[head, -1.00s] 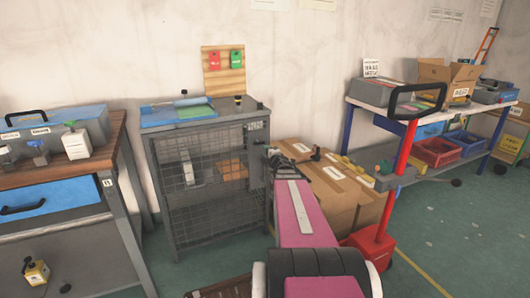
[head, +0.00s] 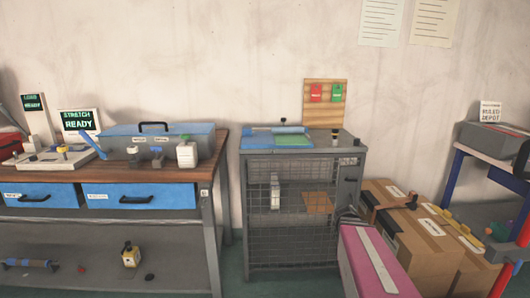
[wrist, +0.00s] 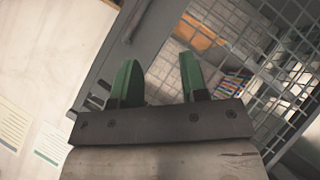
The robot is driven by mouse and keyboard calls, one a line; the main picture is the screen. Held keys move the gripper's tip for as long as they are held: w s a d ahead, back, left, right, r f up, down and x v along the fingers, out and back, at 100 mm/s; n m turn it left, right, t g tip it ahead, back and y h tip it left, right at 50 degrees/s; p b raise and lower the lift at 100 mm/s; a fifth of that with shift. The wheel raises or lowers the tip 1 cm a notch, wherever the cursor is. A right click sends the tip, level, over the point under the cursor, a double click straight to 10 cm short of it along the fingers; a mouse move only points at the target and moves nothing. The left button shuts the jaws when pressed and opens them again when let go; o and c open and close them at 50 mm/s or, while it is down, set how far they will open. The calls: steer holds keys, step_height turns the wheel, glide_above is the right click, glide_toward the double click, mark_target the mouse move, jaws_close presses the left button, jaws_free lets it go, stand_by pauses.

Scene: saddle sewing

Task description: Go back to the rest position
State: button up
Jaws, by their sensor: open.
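My gripper (wrist: 160,80) shows in the wrist view with two green fingers apart and nothing between them. Beyond the fingers are the wire mesh and grey frame of the cabinet (wrist: 280,45), seen tilted. In the head view, my pink arm reaches up from the bottom right, in front of the right side of the grey mesh cabinet (head: 300,240). The gripper's fingertips are too small and dark to make out there.
A workbench (head: 110,172) with blue drawers stands left of the cabinet. Cardboard boxes (head: 430,250) are stacked close to its right, near my arm. A blue-legged table (head: 455,185) stands at the far right. A wooden board (head: 324,103) stands on the cabinet.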

steer(key=s+a+f+m+g+y, duration=0.2)
steer(key=s+a+g, duration=0.3)
steer(key=s+a, duration=0.3)
steer(key=s+a+f+m+g+y, duration=0.2)
steer(key=s+a+f+g, duration=0.3)
steer(key=s+a, duration=0.4)
steer(key=shift+a+f+m, duration=0.15)
steer(key=shift+f+m, duration=0.15)
steer(key=shift+m, duration=0.4)
steer(key=shift+s, duration=0.1)
steer(key=shift+c, duration=0.2)
